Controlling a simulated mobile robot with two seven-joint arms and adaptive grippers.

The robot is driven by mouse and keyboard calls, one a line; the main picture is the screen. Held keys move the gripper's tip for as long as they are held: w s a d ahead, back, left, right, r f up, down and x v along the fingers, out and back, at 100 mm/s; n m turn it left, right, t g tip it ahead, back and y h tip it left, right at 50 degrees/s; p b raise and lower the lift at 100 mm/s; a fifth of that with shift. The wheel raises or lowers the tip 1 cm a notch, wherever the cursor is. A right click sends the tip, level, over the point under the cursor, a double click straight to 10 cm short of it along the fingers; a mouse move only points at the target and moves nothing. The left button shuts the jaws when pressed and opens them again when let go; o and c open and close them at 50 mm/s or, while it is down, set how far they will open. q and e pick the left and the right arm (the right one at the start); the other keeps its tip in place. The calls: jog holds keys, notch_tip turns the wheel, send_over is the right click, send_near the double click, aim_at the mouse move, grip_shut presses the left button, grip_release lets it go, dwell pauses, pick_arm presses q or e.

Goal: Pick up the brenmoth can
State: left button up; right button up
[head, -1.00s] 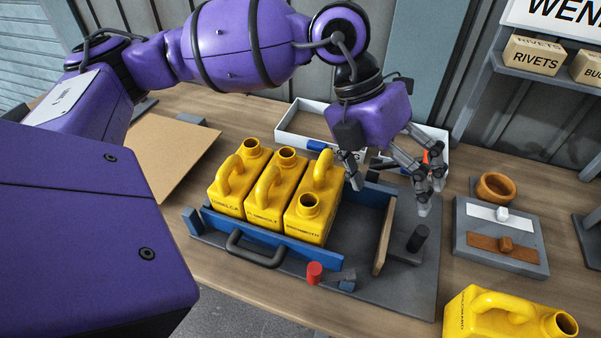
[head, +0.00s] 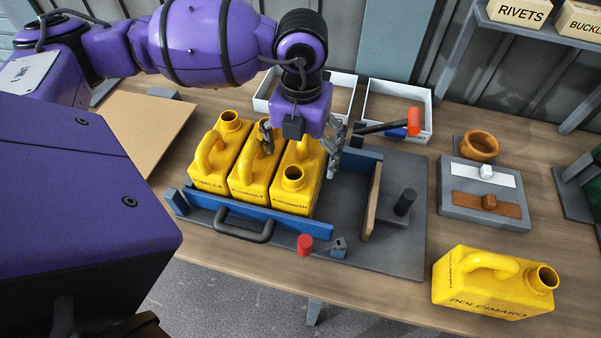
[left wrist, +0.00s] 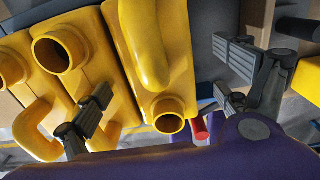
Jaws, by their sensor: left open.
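The brenmoth can (head: 298,195) is the rightmost of three yellow cans standing side by side in a blue-walled holder (head: 180,203). Its spout faces the front, and my gripper hides the top of its handle. My left gripper (head: 301,147) is open above the back of this can, one finger on each side of its handle. In the left wrist view the can (left wrist: 165,85) lies between the spread fingers of my gripper (left wrist: 165,78). The left finger there overlaps the middle can; contact cannot be told. My right gripper is not in view.
The middle can (head: 250,185) and left can (head: 212,170) stand close beside it. A wooden board (head: 372,200) and a dark post (head: 405,202) are to the right. A dolcimaro can (head: 490,285) stands at the front right. White bins (head: 385,105) hold a red-headed hammer (head: 413,122).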

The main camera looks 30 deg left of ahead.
pick_arm(q)
jog(key=shift+a+f, duration=0.1)
jog(key=shift+f, duration=0.15)
